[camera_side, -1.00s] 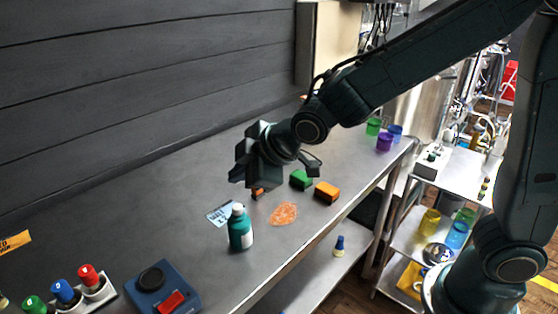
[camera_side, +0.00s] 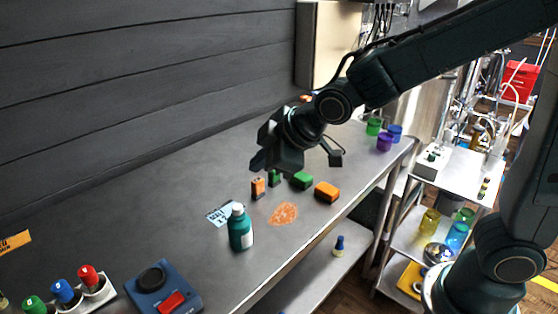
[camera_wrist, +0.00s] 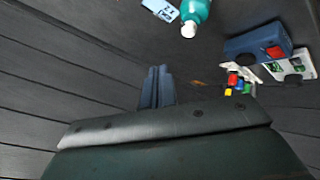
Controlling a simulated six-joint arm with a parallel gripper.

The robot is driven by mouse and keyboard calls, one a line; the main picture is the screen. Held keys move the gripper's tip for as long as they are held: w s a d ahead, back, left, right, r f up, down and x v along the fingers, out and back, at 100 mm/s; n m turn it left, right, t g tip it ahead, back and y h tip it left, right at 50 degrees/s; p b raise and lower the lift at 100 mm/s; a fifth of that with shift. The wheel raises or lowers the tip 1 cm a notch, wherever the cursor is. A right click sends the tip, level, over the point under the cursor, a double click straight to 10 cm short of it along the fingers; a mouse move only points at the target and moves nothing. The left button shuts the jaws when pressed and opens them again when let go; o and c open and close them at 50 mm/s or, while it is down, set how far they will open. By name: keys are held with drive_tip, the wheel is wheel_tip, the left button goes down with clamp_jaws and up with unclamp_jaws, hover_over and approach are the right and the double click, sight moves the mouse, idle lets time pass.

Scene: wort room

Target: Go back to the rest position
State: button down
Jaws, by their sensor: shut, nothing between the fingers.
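My gripper (camera_side: 262,163) is in the air above the steel bench (camera_side: 150,205), over its back half in the side view. Its fingers are shut and empty; they also show in the wrist view (camera_wrist: 157,88). A teal bottle with a white cap (camera_side: 240,230) stands upright on the bench below and to the left of the gripper, apart from it. The bottle also shows at the top of the wrist view (camera_wrist: 196,12).
Small orange (camera_side: 327,191) and green (camera_side: 301,180) blocks lie near an orange patch (camera_side: 284,213). A label card (camera_side: 218,216) lies by the bottle. A blue box with a red button (camera_side: 163,288) and a marker rack (camera_side: 95,290) are front left. Cups (camera_side: 384,142) stand far right.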

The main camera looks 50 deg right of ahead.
drive_tip(key=s+d+r+m+g, duration=0.1)
drive_tip(key=s+d+m, duration=0.2)
drive_tip(key=s, duration=0.4)
drive_tip(key=s+d+r+m+g+h, duration=0.1)
drive_tip(key=s+d+m, duration=0.2)
drive_tip(key=s+d, duration=0.2)
drive_tip(key=s+d+r+m, duration=0.2)
drive_tip(key=s+d+m, duration=0.1)
drive_tip(key=s, duration=0.8)
drive_tip(key=shift+d+m+g, duration=0.3)
drive_tip(key=shift+d+g, duration=0.1)
drive_tip(key=shift+d, duration=0.35)
